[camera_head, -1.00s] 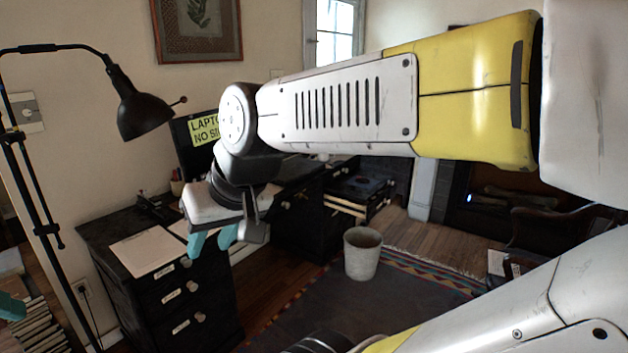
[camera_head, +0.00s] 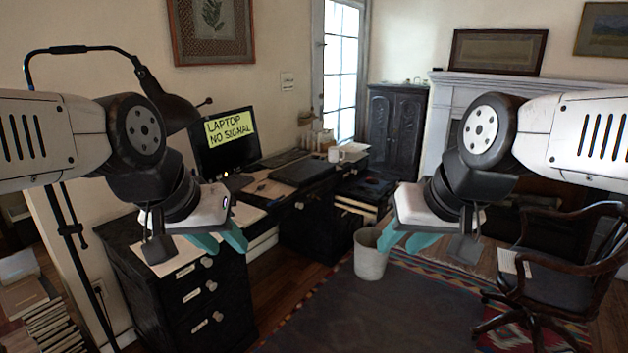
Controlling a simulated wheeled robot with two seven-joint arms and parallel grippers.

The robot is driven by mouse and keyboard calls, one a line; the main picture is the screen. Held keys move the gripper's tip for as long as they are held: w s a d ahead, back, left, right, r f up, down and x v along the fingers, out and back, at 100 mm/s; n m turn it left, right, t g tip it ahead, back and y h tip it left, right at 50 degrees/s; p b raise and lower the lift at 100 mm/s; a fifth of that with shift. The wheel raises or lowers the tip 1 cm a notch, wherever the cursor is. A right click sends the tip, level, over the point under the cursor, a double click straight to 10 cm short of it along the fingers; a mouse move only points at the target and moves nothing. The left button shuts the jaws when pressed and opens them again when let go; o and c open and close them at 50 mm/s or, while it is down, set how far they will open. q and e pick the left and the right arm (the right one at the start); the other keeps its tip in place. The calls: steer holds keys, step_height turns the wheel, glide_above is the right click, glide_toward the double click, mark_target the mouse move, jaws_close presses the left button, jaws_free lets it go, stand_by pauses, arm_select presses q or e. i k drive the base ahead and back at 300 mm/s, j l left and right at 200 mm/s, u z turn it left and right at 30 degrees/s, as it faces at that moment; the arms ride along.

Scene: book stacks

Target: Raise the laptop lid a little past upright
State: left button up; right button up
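A flat dark slab that looks like the closed laptop (camera_head: 304,172) lies on the dark desk (camera_head: 262,187), beyond and between my grippers. Its lid looks down, though it is small and far off. My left gripper (camera_head: 220,241) has teal fingers spread apart and empty, in front of the desk's left drawers. My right gripper (camera_head: 405,240) has teal fingers spread apart and empty, in front of the waste bin and rug. Both grippers are well short of the laptop and touch nothing.
A monitor (camera_head: 224,143) reading "LAPTOP NO SIGNAL" stands on the desk left of the laptop. A white mug (camera_head: 335,154) stands behind it. A black lamp (camera_head: 172,108) is at left, a bin (camera_head: 370,256) on the floor, a wooden chair (camera_head: 565,270) at right.

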mark_target(301, 171)
steer(key=i+l+u, duration=0.1)
steer(key=i, duration=0.4)
steer(key=i+l+u, duration=0.1)
steer(key=i, duration=0.4)
steer(key=i+l+u, duration=0.1)
steer(key=i, duration=0.35)
steer(key=i+l+u, duration=0.1)
steer(key=i+l, duration=0.2)
steer(key=i, duration=0.2)
steer(key=i+l+u, duration=0.15)
steer(key=i, duration=0.3)
steer(key=l, duration=0.15)
